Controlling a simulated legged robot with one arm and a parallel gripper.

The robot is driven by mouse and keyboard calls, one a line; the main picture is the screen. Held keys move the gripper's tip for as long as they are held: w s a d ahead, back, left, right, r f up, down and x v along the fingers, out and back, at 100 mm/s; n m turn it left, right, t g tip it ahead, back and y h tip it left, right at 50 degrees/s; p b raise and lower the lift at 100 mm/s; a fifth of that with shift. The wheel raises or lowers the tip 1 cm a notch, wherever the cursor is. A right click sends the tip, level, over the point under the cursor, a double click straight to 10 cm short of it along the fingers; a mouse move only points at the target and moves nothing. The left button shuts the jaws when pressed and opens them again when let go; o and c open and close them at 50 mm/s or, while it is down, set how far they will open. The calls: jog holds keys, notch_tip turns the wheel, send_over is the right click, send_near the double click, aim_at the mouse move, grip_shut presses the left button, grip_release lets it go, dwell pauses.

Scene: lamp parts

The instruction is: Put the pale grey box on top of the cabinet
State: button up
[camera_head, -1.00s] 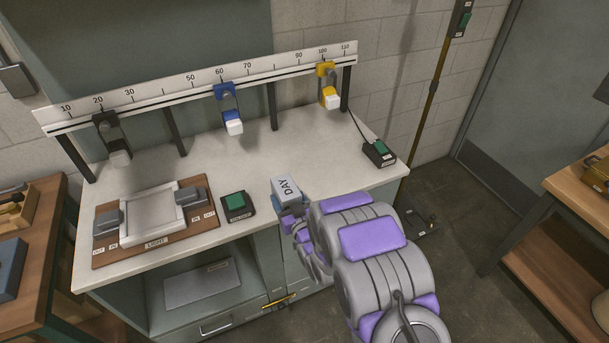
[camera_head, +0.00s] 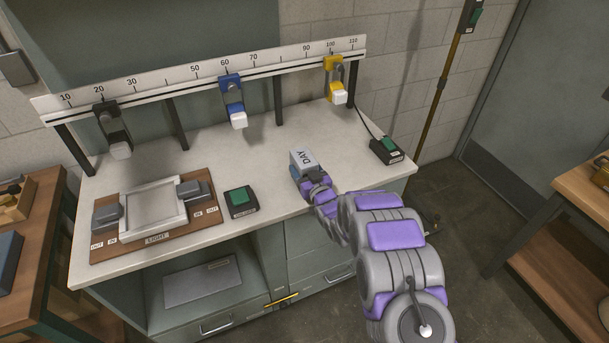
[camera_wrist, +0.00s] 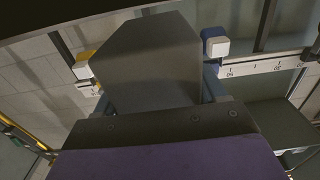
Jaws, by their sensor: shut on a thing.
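The pale grey box (camera_head: 303,159), marked DAY on its top, is in my gripper (camera_head: 311,181). My gripper is shut on it, with the arm coming from the lower right. The box shows over the front right part of the cabinet's white top (camera_head: 260,165); I cannot tell whether it touches the surface. In the wrist view the box (camera_wrist: 150,62) fills the middle as a dark, shaded block, and its far side is hidden.
A green button box (camera_head: 240,199) stands left of the box, beside a LIGHT board (camera_head: 155,208). A ruled rail (camera_head: 205,78) on posts with black, blue and yellow clamps spans the back. Another green switch (camera_head: 387,149) sits at the right edge. Bare top lies behind the box.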

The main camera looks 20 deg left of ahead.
jog(key=shift+f, duration=0.9)
jog(key=shift+w+d+f+b, duration=0.1)
jog(key=shift+d+f+b, duration=0.1)
jog(key=shift+f+b, duration=0.1)
jog(key=shift+d+r, duration=0.25)
jog(key=shift+d, duration=0.05)
jog(key=shift+f, duration=0.15)
jog(key=o, duration=1.1)
jog(key=shift+a+f, duration=0.1)
jog(key=shift+a, duration=0.2)
jog(key=shift+o, duration=0.2)
jog(key=shift+d, duration=0.15)
jog(key=shift+r, duration=0.2)
jog(key=p+v, duration=0.2)
jog(key=v, duration=1)
